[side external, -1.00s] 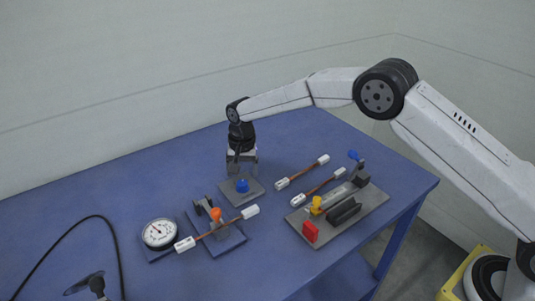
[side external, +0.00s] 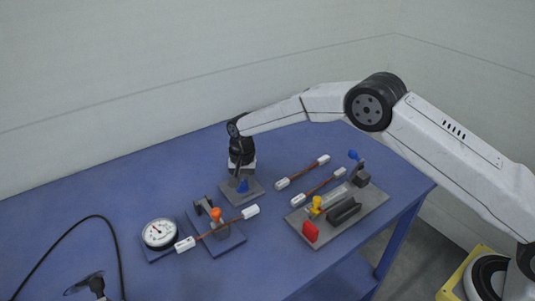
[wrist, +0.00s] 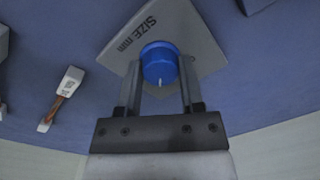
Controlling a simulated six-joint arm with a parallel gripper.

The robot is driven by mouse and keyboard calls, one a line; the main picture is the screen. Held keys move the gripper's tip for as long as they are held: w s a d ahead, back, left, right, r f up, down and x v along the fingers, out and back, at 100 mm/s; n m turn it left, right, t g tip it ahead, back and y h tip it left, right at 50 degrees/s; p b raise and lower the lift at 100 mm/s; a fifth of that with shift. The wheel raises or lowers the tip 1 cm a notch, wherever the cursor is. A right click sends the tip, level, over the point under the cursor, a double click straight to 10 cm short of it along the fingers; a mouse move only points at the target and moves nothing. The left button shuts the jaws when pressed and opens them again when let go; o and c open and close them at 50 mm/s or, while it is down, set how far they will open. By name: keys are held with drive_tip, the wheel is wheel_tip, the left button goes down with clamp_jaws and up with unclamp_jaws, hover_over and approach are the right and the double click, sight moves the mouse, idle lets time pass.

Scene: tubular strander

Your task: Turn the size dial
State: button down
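The size dial is a round blue knob (wrist: 160,66) with a white mark on its side. It sits on a grey plate (wrist: 186,22) lettered "SIZE mm". In the side view the blue dial (side external: 243,186) is partly covered by my gripper (side external: 240,181), which points down over the plate. In the wrist view the two fingers of my gripper (wrist: 160,84) stand apart, one on each side of the dial. Whether they touch it or leave a small gap cannot be made out.
A dial gauge (side external: 159,233) and a stand with an orange knob (side external: 216,213) are at the left. Two white-ended rods (side external: 303,172) (side external: 319,187) and a grey fixture plate (side external: 318,239) with red, yellow and blue parts lie right. Blue table is clear behind.

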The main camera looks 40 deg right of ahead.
drive_tip(key=shift+n, duration=0.3)
drive_tip(key=n, duration=0.8)
drive_tip(key=shift+w+n, duration=0.1)
drive_tip(key=shift+n, duration=0.2)
drive_tip(key=n, duration=0.4)
drive_tip(key=shift+g, duration=0.4)
drive_tip(key=shift+n, duration=2.5)
drive_tip(key=shift+c, duration=1.1)
unclamp_jaws()
